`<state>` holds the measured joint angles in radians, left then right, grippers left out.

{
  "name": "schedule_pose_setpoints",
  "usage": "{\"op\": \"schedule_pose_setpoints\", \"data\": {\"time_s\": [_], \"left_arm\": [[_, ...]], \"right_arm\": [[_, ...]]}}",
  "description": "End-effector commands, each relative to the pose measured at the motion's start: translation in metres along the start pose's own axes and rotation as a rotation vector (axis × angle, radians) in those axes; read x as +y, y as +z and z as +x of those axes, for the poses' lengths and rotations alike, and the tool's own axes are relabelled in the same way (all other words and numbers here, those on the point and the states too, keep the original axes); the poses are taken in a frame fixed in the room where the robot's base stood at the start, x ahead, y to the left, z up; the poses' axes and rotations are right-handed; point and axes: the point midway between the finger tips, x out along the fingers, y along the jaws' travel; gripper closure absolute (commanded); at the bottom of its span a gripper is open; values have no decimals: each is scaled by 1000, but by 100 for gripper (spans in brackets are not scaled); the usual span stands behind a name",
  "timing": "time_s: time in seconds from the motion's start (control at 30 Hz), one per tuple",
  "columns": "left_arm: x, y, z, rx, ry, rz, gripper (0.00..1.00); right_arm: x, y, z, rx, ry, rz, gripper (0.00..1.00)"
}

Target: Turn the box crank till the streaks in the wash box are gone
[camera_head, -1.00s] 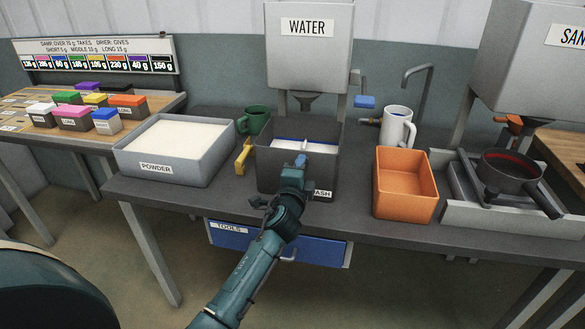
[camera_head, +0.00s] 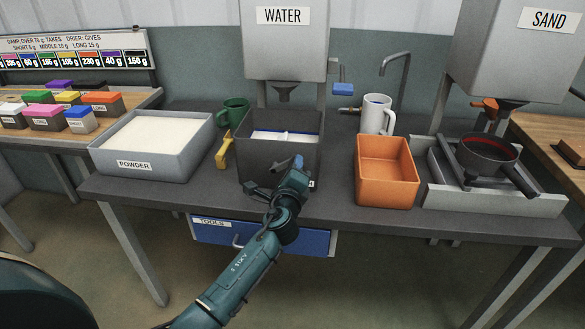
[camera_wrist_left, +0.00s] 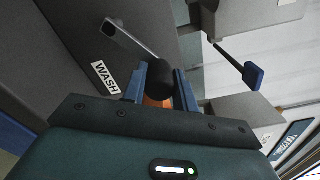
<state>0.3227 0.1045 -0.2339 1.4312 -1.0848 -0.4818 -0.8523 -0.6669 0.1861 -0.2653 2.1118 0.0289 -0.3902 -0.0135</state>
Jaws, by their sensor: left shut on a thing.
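The wash box (camera_head: 262,160) is a dark grey open box on the bench, with a white surface (camera_head: 285,136) inside and some blue along its back inner edge. I cannot make out separate streaks at this size. My left gripper (camera_head: 297,165) is in front of the box's right front, covering most of its label. In the left wrist view the blue fingers (camera_wrist_left: 160,88) are shut on the black knob of the box crank (camera_wrist_left: 160,76). A grey crank arm (camera_wrist_left: 132,40) runs from the knob towards the box, beside the WASH label (camera_wrist_left: 105,77). My right gripper is out of view.
The powder tray (camera_head: 150,165) and a yellow handle (camera_head: 223,152) are left of the box. An orange bin (camera_head: 384,190) and a white mug (camera_head: 377,115) are right. The water tank (camera_head: 285,45) hangs above. A blue tools drawer (camera_head: 215,234) is below the bench.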

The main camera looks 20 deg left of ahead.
Motion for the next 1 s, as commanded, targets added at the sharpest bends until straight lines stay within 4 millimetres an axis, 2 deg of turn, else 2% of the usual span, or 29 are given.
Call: {"op": "schedule_pose_setpoints", "data": {"time_s": [0.33,0.37,0.6,0.87,1.0], "left_arm": [[-1,0,0,-1,-2,2,100],[-1,0,0,-1,-2,1,70],[0,0,0,-1,-1,1,50],[0,0,-1,0,0,0,50],[0,0,-12,1,0,0,50]], "right_arm": [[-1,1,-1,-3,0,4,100],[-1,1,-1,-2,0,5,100],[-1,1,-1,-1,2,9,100],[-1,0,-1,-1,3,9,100],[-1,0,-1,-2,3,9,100]]}}
